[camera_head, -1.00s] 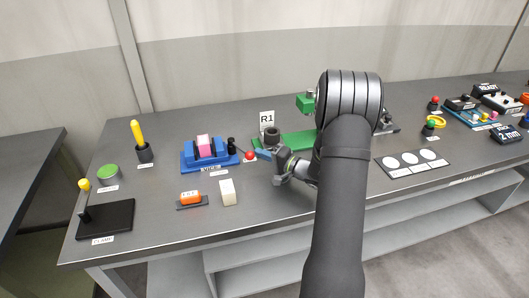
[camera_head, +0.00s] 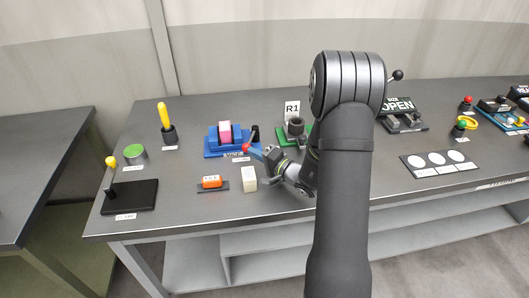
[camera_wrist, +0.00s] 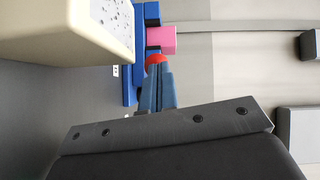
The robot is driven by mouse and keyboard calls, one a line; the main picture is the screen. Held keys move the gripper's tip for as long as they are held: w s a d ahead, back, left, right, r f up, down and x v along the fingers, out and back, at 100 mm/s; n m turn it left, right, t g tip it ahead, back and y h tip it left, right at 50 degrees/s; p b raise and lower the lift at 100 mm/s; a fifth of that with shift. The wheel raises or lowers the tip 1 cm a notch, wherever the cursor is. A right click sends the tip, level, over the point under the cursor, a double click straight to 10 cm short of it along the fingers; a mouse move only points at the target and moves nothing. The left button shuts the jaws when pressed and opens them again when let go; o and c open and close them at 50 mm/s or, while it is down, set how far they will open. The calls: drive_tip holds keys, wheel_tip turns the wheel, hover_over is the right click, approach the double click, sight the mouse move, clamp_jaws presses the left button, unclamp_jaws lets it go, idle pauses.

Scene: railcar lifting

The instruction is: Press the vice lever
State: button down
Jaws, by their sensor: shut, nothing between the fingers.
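The blue vice (camera_head: 212,150) stands at the middle left of the bench, with a pink block (camera_head: 225,133) between its jaws. Its lever ends in a red knob (camera_head: 246,148) at the vice's right front. My gripper (camera_head: 257,153) is shut and empty, with its blue fingers pointing at the knob from the right. In the wrist view, the red knob (camera_wrist: 155,58) shows right at the tips of my fingers (camera_wrist: 157,70), partly covered by them. I cannot tell whether they touch. The pink block (camera_wrist: 161,38) shows just beyond.
A cream block (camera_head: 249,178) stands close in front of my gripper and looms large in the wrist view (camera_wrist: 65,30). An orange part (camera_head: 211,182) lies left of it. A green fixture marked R1 (camera_head: 295,130) is right of the vice. My arm hides part of the bench.

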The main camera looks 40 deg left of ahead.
drive_tip(key=shift+s+a, duration=0.5)
drive_tip(key=shift+a, duration=0.3)
drive_tip(key=d, duration=0.5)
drive_tip(key=s+d, duration=0.1)
drive_tip(key=d, duration=1.1)
drive_tip(key=shift+s+d+r, duration=0.15)
drive_tip(key=shift+s+r, duration=0.1)
drive_tip(key=shift+r, duration=0.15)
drive_tip(key=a, duration=1)
drive_tip(key=w+a, duration=0.1)
drive_tip(key=a, duration=0.4)
drive_tip(key=shift+w+f, duration=0.1)
drive_tip(key=shift+f, duration=0.25)
drive_tip(key=shift+w+d, duration=0.1)
drive_tip(key=shift+w, duration=0.85)
